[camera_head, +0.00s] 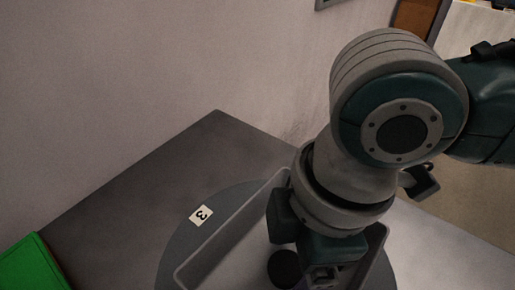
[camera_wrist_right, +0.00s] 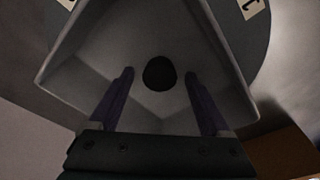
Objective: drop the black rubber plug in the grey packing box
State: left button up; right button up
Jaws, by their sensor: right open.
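The grey packing box (camera_head: 222,243) stands open at the lower middle of the head view, and its pale walls fill much of the wrist view (camera_wrist_right: 226,62). The black rubber plug (camera_wrist_right: 159,73) shows as a dark round shape inside the box outline, between my right fingertips in the picture. It also shows in the head view (camera_head: 284,268). My right gripper (camera_wrist_right: 158,77) is open and points down into the box. Neither finger touches the plug in the wrist view. I cannot tell whether the plug rests on the box floor. My left gripper is out of view.
The box stands on a round dark grey disc (camera_head: 185,245) with a white label marked 3 (camera_head: 201,216), on a dark table (camera_head: 130,205). A green object (camera_head: 33,265) lies at the lower left. A pale wall (camera_head: 150,70) rises behind the table.

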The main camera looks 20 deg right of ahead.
notch_tip(320, 180, up, 12)
jog(key=d+p, duration=0.2)
jog(key=p, duration=0.1)
jog(key=s+a+m+t+y, duration=0.2)
jog(key=a+m+y, duration=0.1)
jog(key=a+m, duration=0.2)
jog(key=s+d+f+m+h, duration=0.2)
jog(key=s+d+m, duration=0.1)
jog(key=d, duration=0.3)
jog(key=s+d+f+m+t+h, duration=0.1)
jog(key=s+d+f+m+h, duration=0.1)
jog(key=d+m, duration=0.4)
jog(key=shift+s+d+f+h, duration=0.3)
jog(key=shift+s+d+f, duration=0.25)
jog(key=shift+d+f, duration=0.1)
